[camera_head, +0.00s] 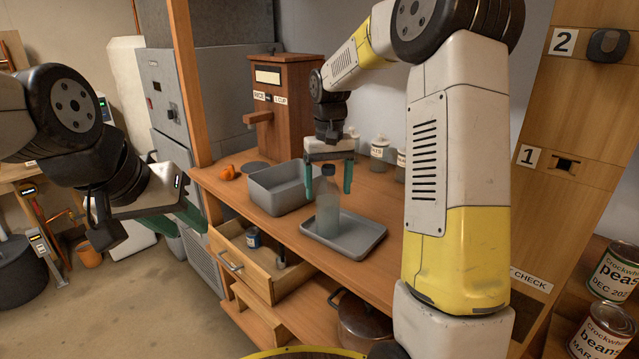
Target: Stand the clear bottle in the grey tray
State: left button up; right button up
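The clear bottle (327,210) with a dark cap stands upright in the grey tray (362,240), toward its left side. The tray lies flat on the wooden counter. My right gripper (328,188) points down over the bottle. Its two green fingers are spread, one on each side of the bottle's top, with visible gaps to the cap. It looks open and holds nothing. My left gripper (185,228) is at the left, away from the counter's objects; its fingers are partly hidden by its hand and hard to make out.
A deep grey tub (281,190) stands left of the tray. An orange item (228,172) and a wooden dispenser (285,100) are farther back. Labelled jars (380,152) stand behind. Below, a drawer (240,262) is open, and a pot (362,322) sits on the lower shelf.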

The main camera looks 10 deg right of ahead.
jog(key=shift+r, duration=0.1)
notch_tip(320, 180, up, 12)
jog(key=shift+f, duration=0.1)
jog(key=s+f+t+y, duration=0.1)
jog(key=s+t, duration=0.2)
jog(key=s, duration=0.9)
jog(key=s+d+f+t+y, duration=0.1)
jog(key=s+t, duration=0.2)
jog(key=s, duration=1)
jog(key=shift+d+f+m, duration=0.15)
jog(key=shift+f+m, duration=0.25)
